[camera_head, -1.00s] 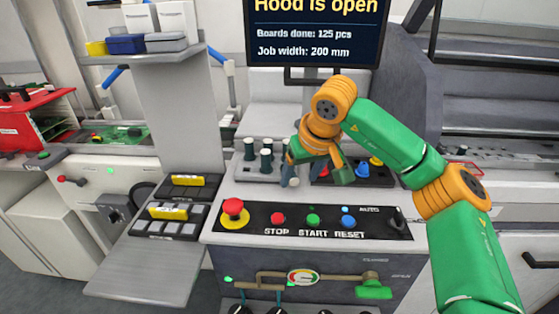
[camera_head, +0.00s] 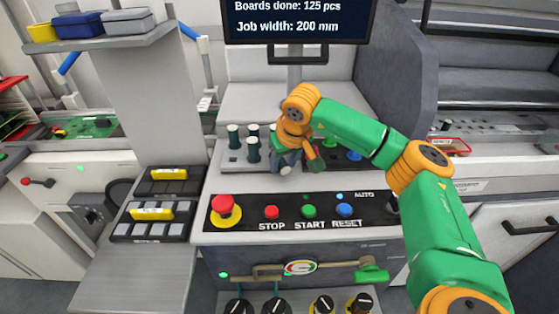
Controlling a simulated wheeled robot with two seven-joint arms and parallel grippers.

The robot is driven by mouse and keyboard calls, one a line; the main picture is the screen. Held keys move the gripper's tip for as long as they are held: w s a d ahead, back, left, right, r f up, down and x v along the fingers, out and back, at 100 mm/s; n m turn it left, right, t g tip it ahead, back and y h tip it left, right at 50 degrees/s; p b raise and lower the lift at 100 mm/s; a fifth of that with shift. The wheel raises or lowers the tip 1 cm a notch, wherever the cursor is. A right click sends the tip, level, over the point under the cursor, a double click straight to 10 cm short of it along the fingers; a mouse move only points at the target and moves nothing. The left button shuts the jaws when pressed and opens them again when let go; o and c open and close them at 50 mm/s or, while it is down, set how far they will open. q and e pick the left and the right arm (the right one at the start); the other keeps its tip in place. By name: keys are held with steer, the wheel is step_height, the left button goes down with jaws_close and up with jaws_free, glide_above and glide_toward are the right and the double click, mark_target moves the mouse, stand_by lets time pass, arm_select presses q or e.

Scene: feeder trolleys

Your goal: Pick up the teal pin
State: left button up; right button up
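Several dark teal pins with pale tops, one of them a teal pin (camera_head: 233,136), stand upright in a light grey holder (camera_head: 232,165) on the machine's top, left of my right gripper. My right gripper (camera_head: 291,163) reaches down from the orange wrist at the holder's right end. It partly covers that end and whatever stands there. Its fingers are small and overlap with dark teal shapes, so I cannot tell whether they are open or hold a pin. My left gripper is not in view.
Right of the gripper, a dark block carries coloured knobs, including a blue knob (camera_head: 354,155). In front lies a button panel with a red emergency stop (camera_head: 226,211). A monitor (camera_head: 295,22) hangs behind. A bare grey shelf (camera_head: 135,280) is at lower left.

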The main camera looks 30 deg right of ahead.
steer(key=shift+s, duration=0.1)
jaws_close()
steer(key=shift+r, duration=0.1)
